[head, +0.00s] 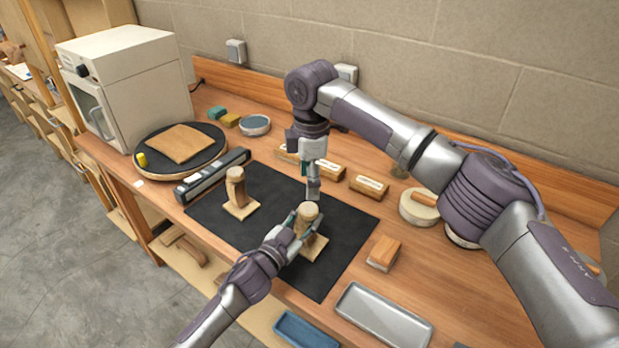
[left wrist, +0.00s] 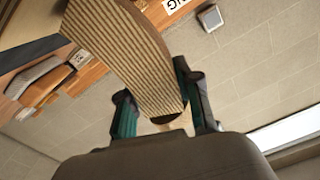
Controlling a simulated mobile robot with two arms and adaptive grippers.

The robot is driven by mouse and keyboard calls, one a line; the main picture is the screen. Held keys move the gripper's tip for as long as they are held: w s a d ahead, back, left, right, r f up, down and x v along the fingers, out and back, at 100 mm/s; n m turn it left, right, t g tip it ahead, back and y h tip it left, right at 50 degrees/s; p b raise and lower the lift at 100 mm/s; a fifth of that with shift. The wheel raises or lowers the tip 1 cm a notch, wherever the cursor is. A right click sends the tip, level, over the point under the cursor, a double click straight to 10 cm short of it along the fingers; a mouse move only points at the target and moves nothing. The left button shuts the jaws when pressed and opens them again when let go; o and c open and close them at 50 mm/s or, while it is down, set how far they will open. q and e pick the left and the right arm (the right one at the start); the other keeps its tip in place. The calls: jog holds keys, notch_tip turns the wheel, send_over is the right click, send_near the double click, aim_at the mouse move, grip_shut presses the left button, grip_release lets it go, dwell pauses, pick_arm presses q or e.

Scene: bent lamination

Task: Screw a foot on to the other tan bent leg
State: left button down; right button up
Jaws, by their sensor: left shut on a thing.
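A tan bent leg (head: 308,212) stands on a flat tan base piece (head: 316,246) on the black mat (head: 343,258). My left gripper (head: 299,221) is shut around it, coming from the front. The left wrist view shows the leg's striped layered wood (left wrist: 122,50) between the fingers (left wrist: 153,82). A second tan bent leg (head: 236,187) stands upright on its own base (head: 241,209) to the left, untouched. My right gripper (head: 313,176) points down just above the held leg. A narrow silvery part shows at its tip; I cannot tell what it is. No foot can be made out clearly.
A long grey-black tool (head: 213,177) lies along the mat's left edge. A round black turntable (head: 206,159) bears a tan sheet. Wooden blocks (head: 369,187) stand behind the mat. A wood-topped block (head: 384,252) and metal tray (head: 383,314) are at right. The mat's front is clear.

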aim_at(308, 210)
pick_arm(q)
jog(key=shift+a+f, duration=0.15)
jog(key=shift+f, duration=0.15)
pick_arm(e)
jog(key=shift+f, duration=0.15)
jog(key=shift+a+f, duration=0.1)
jog(key=shift+f, duration=3.8)
jog(key=c, duration=1.2)
jog(key=m, duration=0.6)
jog(key=shift+a+f+m, duration=0.1)
jog(key=shift+m, duration=0.3)
jog(key=m, duration=0.4)
jog(key=shift+m, duration=0.3)
jog(key=o, duration=1.4)
